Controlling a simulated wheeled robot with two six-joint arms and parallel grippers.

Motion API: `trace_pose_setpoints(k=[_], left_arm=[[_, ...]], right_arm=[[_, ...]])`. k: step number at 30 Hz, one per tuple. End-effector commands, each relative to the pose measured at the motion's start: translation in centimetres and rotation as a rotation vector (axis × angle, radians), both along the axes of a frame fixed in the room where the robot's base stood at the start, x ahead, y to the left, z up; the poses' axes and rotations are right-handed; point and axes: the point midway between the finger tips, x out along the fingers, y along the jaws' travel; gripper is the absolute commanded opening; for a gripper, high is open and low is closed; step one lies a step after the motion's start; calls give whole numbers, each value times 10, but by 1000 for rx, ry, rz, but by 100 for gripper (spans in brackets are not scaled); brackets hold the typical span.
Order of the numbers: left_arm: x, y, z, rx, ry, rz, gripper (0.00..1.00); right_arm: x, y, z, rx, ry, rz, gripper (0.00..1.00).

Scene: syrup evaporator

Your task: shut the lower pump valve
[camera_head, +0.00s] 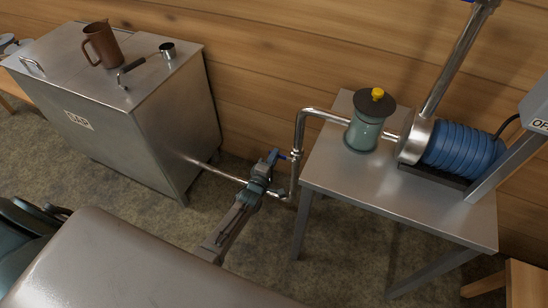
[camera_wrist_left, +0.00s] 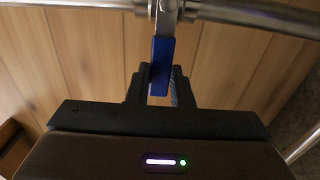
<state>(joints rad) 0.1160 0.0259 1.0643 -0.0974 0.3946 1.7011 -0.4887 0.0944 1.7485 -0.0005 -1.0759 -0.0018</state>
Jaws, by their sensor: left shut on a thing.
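The lower pump valve's blue lever (camera_head: 282,157) sits on the steel riser pipe left of the pump table. In the left wrist view the blue lever (camera_wrist_left: 160,62) hangs from a metal fitting and stands crosswise to the pipe (camera_wrist_left: 235,14). My left gripper (camera_head: 271,160) is at the lever. In the left wrist view its dark fingers (camera_wrist_left: 160,88) are on either side of the lever's free end, shut on it. The fingers hide part of the lever in the head view. My right gripper is not in view.
A steel tank (camera_head: 168,120) marked SAP stands left, with a brown jug (camera_head: 103,47) and a ladle (camera_head: 150,60) on top. The steel table (camera_head: 400,208) carries a green jar-like vessel (camera_head: 366,132) and a blue ribbed pump motor (camera_head: 462,150). A low pipe (camera_head: 222,173) joins tank and riser.

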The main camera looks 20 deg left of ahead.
Motion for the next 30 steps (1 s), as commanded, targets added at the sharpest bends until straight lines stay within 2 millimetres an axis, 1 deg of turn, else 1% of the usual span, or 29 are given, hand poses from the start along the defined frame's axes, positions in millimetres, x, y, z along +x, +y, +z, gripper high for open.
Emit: trace_pose_setpoints(k=[5, 6, 9, 17, 20, 23, 30], left_arm=[[-1, 0, -2, -3, 4, 1, 0], [-1, 0, -2, -3, 4, 1, 26], [-1, 0, -2, -3, 3, 1, 42], [-1, 0, -1, -1, 2, 0, 42], [-6, 0, -1, -1, 3, 0, 42], [-19, 1, -2, -1, 4, 0, 42], [-66, 2, -2, -1, 5, 0, 42]], right_arm=[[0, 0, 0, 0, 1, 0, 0], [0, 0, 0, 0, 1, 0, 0], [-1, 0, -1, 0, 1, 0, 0], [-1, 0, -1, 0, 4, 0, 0], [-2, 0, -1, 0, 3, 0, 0], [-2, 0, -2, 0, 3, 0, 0], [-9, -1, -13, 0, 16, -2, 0]])
